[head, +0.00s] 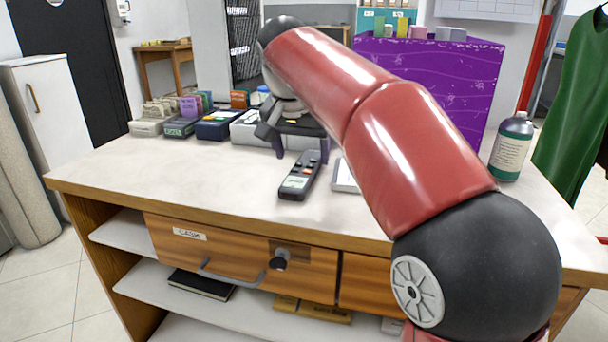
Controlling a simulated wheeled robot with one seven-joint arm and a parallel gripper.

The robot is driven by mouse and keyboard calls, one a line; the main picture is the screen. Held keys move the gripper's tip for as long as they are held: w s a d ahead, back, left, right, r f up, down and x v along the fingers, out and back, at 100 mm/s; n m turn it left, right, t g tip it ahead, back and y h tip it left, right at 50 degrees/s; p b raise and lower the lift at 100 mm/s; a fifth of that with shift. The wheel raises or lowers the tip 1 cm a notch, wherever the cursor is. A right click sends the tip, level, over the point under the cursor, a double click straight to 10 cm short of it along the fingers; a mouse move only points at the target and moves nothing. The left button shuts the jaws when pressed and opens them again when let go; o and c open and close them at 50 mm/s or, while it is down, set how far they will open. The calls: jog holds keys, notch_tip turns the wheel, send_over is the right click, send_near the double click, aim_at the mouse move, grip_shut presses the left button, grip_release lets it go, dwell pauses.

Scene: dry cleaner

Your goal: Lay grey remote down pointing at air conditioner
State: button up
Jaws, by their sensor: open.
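The dark grey remote (298,184) lies flat on the white counter (205,190), near its front edge. Its long axis runs away from me, leaning slightly right. A pale panel shows at its near end and coloured buttons further up. My gripper (303,160) is over the far part of the remote, its purple fingers apart on either side. I cannot tell whether the fingers touch it. My red arm hides part of the counter to the right. I cannot make out an air conditioner in this view.
Several card terminals or boxes (180,127) line the back left of the counter. A white-edged item (344,178) lies right of the remote, partly hidden by my arm. A green-labelled bottle (510,147) stands at the right. The front left counter is clear.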

aim_at(304, 167)
jog(key=x, duration=0.4)
jog(key=shift+w+b, duration=0.35)
jog(key=shift+r, duration=0.1)
jog(key=c, duration=1.2)
jog(key=shift+c, duration=0.2)
